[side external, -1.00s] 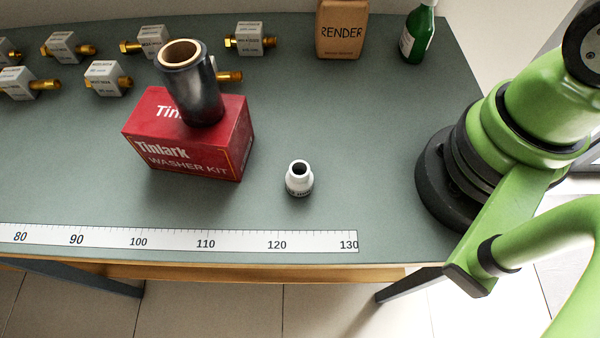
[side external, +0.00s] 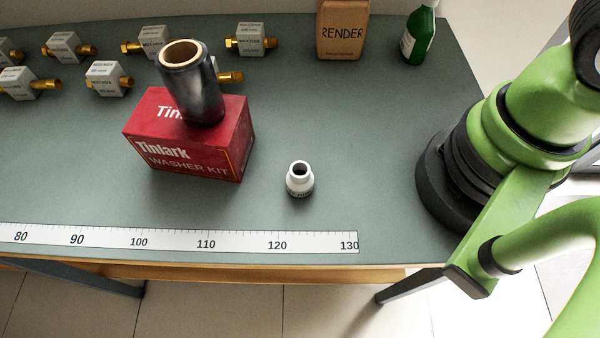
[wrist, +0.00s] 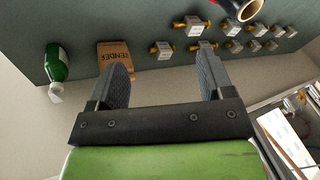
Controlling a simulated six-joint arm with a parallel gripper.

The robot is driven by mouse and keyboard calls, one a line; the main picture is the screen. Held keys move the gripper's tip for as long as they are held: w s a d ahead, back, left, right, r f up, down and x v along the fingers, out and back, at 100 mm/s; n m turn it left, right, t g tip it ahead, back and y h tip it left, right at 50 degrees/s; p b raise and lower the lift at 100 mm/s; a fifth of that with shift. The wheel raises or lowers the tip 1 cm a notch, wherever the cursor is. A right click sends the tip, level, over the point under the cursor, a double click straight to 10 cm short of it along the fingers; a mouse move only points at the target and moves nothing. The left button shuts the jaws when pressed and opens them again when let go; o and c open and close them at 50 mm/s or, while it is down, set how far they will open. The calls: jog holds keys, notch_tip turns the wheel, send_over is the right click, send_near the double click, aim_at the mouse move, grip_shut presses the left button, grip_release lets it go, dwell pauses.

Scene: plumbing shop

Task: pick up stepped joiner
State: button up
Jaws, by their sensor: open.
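The stepped joiner, a small white stepped fitting (side external: 299,180) with a narrower open top, stands upright on the green-grey bench in the side external view. It does not show in the wrist view. My gripper (wrist: 163,80) shows in the wrist view with its two dark fingers wide apart and nothing between them. The gripper itself is outside the side external view, where only part of my arm shows at the right, so its distance from the joiner cannot be told.
A red washer kit box (side external: 175,158) bears a dark cylinder (side external: 196,100) left of the joiner. A printed ruler strip (side external: 180,239) runs along the front edge. A render bag (side external: 342,30), green bottle (side external: 419,36) and several brass-ended valve blocks (side external: 251,40) stand behind. Bench around the joiner is clear.

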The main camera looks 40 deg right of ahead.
jog(key=a+f+g+h, duration=0.1)
jog(key=a+f+g, duration=0.2)
jog(key=a+f, duration=0.7)
jog(key=g+h, duration=0.1)
send_over(300, 169)
jog(key=shift+n, duration=0.3)
notch_tip(300, 169, down, 6)
jog(key=shift+r, duration=0.25)
notch_tip(300, 169, down, 4)
jog(key=shift+s+f, duration=0.15)
jog(key=shift+f, duration=3)
jog(key=c, duration=1)
